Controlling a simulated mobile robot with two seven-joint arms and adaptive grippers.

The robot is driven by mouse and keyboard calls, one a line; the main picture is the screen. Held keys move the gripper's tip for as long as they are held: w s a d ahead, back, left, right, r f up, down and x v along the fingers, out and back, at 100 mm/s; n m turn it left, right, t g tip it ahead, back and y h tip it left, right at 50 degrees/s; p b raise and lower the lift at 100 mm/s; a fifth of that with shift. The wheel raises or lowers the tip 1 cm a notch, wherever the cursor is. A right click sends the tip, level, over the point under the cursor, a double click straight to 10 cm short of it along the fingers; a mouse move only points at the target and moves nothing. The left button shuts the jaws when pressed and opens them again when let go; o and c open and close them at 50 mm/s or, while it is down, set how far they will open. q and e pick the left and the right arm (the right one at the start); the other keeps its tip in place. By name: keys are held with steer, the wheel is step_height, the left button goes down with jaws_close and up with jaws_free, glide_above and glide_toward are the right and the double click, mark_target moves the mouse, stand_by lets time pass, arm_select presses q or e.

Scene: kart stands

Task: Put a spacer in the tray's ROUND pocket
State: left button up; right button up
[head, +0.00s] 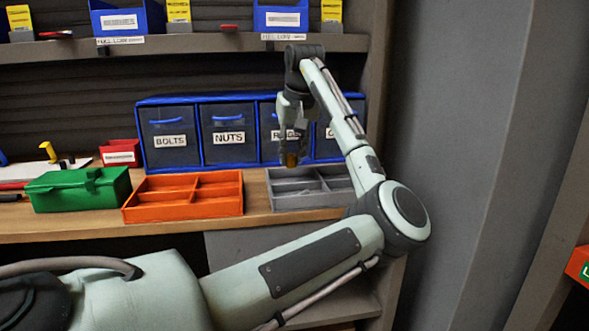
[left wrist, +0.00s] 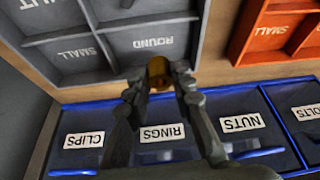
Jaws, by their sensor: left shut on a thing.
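The spacer (head: 291,160) is a small brass-coloured cylinder. My left gripper (head: 291,152) is shut on it and holds it over the back part of the grey tray (head: 308,203). In the left wrist view, the spacer (left wrist: 159,73) sits between the fingertips of my left gripper (left wrist: 158,82). There it overlaps the tray's edge on the drawer side, beside the pocket labelled ROUND (left wrist: 153,43). Its height above the tray is hard to tell. A pocket labelled SMALL (left wrist: 76,53) lies to the left of ROUND. My right gripper is not in view.
Blue-framed drawers labelled BOLTS, NUTS (head: 229,138) and RINGS stand close behind the tray. An orange divided tray (head: 180,211) lies to its left, then a green toolbox (head: 78,190). A shelf with blue bins (head: 280,17) hangs above.

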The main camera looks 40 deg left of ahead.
mark_target(295, 166)
arm_select(q)
steer(key=shift+w+d+f, duration=0.15)
steer(key=shift+w+f, duration=0.25)
step_height(295, 166, down, 3)
steer(key=shift+f, duration=0.4)
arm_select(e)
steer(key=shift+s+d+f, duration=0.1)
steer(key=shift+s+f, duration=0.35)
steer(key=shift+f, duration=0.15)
arm_select(q)
steer(key=o, duration=1)
